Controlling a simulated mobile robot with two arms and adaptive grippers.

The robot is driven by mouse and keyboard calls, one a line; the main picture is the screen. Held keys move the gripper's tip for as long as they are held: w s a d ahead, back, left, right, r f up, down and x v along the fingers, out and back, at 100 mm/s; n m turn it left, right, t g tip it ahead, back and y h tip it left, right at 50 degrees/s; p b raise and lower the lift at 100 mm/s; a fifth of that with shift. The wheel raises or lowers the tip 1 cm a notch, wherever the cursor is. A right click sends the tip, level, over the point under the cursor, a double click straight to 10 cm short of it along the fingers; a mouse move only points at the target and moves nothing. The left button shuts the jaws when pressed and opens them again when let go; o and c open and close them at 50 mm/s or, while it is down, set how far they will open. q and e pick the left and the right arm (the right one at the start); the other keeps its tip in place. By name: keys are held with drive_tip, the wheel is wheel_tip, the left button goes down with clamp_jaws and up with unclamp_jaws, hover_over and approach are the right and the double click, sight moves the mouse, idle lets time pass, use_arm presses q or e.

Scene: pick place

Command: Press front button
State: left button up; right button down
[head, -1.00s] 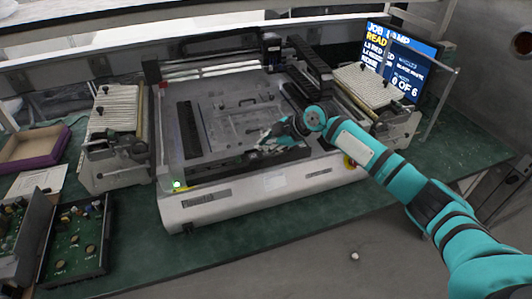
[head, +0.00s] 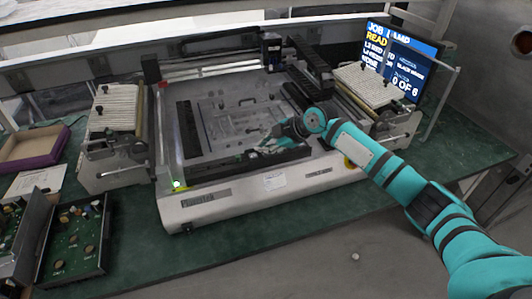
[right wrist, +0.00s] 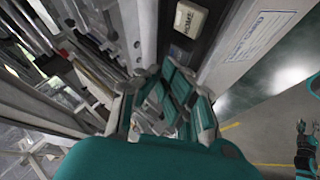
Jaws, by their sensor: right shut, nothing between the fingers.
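The machine (head: 250,192) stands on the green bench with its pale front panel facing me. A small green-lit button (head: 178,184) sits at its front left corner. A yellow and red knob (head: 349,162) shows partly behind my right arm at the front right. My right gripper (head: 264,147) is shut and empty, above the dark front edge of the machine's bed and right of the lit button. In the right wrist view its teal fingers (right wrist: 172,103) show close together, apart from a beige block with lettering (right wrist: 187,22). My left gripper is out of view.
Ribbed racks stand on both sides, the left one (head: 113,110) and the right one (head: 368,88). A screen (head: 402,64) is at the back right. Circuit boards in trays (head: 76,237) lie at the left. The bench strip before the machine is clear.

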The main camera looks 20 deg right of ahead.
sight(265, 154)
drive_tip(key=shift+f+b, duration=0.35)
drive_tip(key=shift+f, duration=0.05)
idle(0.5)
drive_tip(key=shift+r, duration=0.1)
drive_tip(key=shift+r+p, duration=0.6)
drive_tip(key=shift+r, duration=0.15)
wheel_tip(265, 154, up, 5)
drive_tip(key=p, duration=0.3)
drive_tip(key=shift+p, duration=0.3)
idle(0.3)
